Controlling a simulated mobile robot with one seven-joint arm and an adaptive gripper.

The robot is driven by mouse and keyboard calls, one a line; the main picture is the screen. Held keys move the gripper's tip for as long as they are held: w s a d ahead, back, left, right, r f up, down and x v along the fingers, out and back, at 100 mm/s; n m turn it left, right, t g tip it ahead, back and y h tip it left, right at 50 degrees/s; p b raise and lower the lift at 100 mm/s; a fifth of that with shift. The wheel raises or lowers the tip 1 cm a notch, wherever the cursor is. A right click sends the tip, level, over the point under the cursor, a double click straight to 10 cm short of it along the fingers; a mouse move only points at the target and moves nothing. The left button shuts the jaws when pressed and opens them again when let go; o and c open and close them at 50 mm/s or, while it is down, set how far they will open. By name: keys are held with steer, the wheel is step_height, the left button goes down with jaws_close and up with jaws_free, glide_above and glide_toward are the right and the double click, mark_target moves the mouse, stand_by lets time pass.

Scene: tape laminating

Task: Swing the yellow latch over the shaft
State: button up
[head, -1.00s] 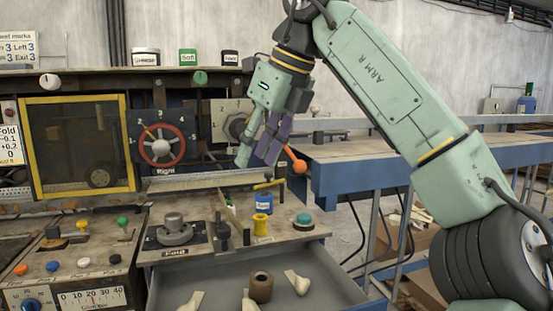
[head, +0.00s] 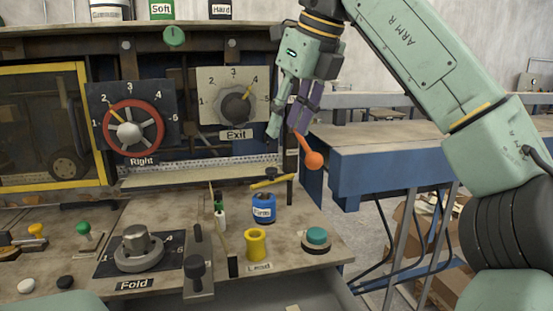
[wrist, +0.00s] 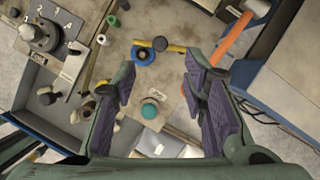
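The yellow latch (head: 272,181) is a thin bar with a dark knob, lying roughly level above the blue roll (head: 263,208) at the bench's back right. It also shows in the wrist view (wrist: 172,47), just beyond the blue roll (wrist: 144,54). A dark upright post (head: 290,185) stands at its right end; I cannot tell which part is the shaft. My gripper (head: 286,128) hangs above the latch, apart from it. In the wrist view, its purple-padded fingers (wrist: 158,75) are spread with nothing between them.
A yellow spool (head: 256,245) and teal button (head: 317,237) stand in front. The red handwheel (head: 130,130) and Exit dial (head: 237,108) are left. A blue-edged table (head: 370,170) lies right.

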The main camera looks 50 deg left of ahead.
mark_target(272, 169)
steer(key=x, duration=0.9)
steer(key=shift+c, duration=0.3)
jaws_close()
stand_by(0.4)
